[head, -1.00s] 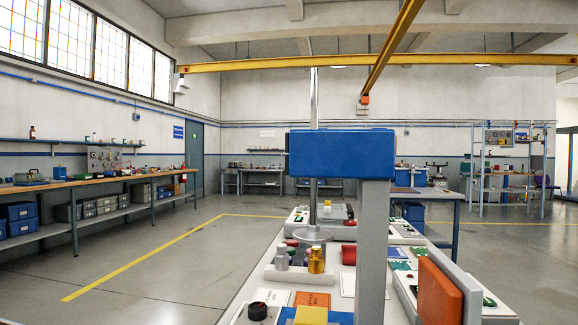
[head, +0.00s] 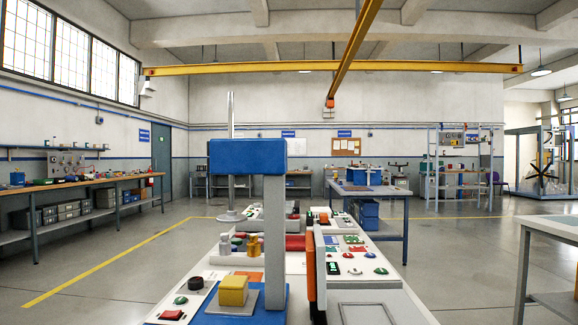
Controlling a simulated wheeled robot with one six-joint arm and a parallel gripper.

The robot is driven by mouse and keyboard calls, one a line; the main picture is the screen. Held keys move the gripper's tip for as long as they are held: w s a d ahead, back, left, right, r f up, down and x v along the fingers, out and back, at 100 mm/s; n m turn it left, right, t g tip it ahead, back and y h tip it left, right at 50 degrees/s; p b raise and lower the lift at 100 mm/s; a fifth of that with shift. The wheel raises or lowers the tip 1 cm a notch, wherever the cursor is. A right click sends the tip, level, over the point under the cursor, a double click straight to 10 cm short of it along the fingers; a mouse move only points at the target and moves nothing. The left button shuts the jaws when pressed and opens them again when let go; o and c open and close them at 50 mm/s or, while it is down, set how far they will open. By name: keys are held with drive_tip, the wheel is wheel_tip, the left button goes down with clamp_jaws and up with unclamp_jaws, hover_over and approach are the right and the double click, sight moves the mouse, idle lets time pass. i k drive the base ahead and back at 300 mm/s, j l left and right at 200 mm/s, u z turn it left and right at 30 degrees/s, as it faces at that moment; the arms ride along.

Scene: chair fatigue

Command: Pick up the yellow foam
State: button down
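The yellow foam (head: 233,291) is a small yellow block in the lower left-centre of the head view. It rests on a light grey plate (head: 222,309) on a blue base (head: 268,318), under a press with a blue head (head: 248,155), a grey post (head: 274,240) and a vertical metal rod (head: 231,150). The rod ends in a round disc left of the post, above and beyond the foam. My gripper does not show in this view.
An upright orange and grey panel (head: 315,265) stands right of the press. The white bench holds gold and grey weights, coloured buttons and a grey framed tray (head: 367,314). A blue-legged table (head: 370,189) stands behind. Open floor (head: 455,260) lies to the right.

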sight(233, 297)
drive_tip(key=i+j+z, duration=0.1)
drive_tip(key=j+z, duration=0.15)
drive_tip(key=z, duration=0.25)
drive_tip(key=j+z, duration=0.25)
drive_tip(key=z, duration=0.2)
drive_tip(key=j+z, duration=0.3)
drive_tip(key=z, duration=0.2)
drive_tip(key=k+j, duration=0.1)
drive_tip(key=j, duration=2.05)
drive_tip(key=k+j, duration=0.15)
drive_tip(key=j, duration=0.9)
